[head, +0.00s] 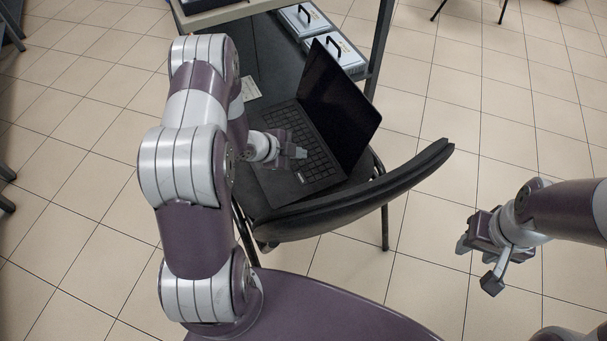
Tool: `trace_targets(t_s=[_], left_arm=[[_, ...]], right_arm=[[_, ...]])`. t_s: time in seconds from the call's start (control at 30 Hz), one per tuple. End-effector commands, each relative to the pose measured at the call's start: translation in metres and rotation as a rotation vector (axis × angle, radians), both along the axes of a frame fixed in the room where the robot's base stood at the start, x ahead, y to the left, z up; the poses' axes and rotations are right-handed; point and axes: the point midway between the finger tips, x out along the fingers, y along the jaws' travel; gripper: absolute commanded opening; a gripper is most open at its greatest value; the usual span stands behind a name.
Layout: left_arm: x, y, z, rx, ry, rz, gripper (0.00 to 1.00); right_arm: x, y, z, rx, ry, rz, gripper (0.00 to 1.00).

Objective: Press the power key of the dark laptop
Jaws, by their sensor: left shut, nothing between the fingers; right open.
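The dark laptop (338,107) stands open on the seat of a black chair (410,172), its screen dark and leaning back on the right, its keyboard on the left. My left gripper (300,153) is shut and empty, over the keyboard; I cannot tell whether it touches the keys. My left arm and gripper hide part of the keyboard side, and I cannot make out the power key. My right gripper (475,266) is open and empty, over the floor to the right, well away from the laptop.
The chair's curved backrest runs along the near side of the laptop. A shelf unit (232,10) behind it holds white boxes with black handles (337,50). A pale paper or card (250,88) lies by the laptop's far left. The tiled floor to the right is clear.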

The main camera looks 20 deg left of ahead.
Motion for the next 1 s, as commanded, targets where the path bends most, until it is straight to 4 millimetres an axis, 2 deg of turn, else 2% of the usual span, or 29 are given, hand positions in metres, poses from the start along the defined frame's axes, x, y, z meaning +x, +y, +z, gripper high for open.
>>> trace_targets(t_s=[0.27,0.47,0.73,1.0], left_arm=[[0.0,0.0,-0.007,0.0,0.0,0.0,0.0],[0.0,0.0,-0.029,0.0,0.0,0.0,0.0],[0.0,0.0,-0.07,0.0,0.0,0.0,0.0],[0.0,0.0,-0.089,0.0,0.0,0.0,0.0]], right_arm=[[0.0,0.0,-0.007,0.0,0.0,0.0,0.43],[0.0,0.0,-0.028,0.0,0.0,0.0,0.43],[0.0,0.0,-0.069,0.0,0.0,0.0,0.43],[0.0,0.0,-0.081,0.0,0.0,0.0,0.43]])
